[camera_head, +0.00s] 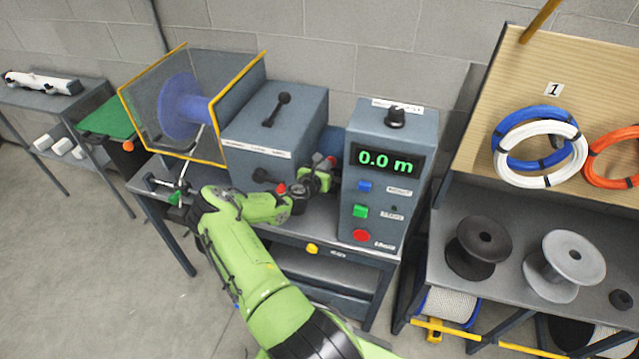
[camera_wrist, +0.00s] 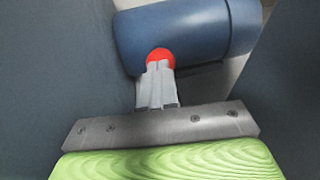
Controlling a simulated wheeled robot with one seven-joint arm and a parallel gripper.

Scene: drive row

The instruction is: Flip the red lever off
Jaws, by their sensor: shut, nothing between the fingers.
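The red lever shows as a small red ball knob (camera_head: 331,160) in the gap between the grey machine box and the control box. In the wrist view the red knob (camera_wrist: 160,55) is right at my fingertips, partly covered by them. Whether they touch it I cannot tell. The lever's stem is hidden. My gripper (camera_head: 324,167) reaches into the gap from the front. Its fingers (camera_wrist: 158,72) are shut together with nothing between them.
A blue cylinder (camera_wrist: 185,35) lies just behind the knob. The grey machine box (camera_head: 285,140) stands left, and the control box (camera_head: 375,215) reading "0.0 m" stands close on the right. Both walls leave little side room. A rack with spools (camera_head: 478,248) is further right.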

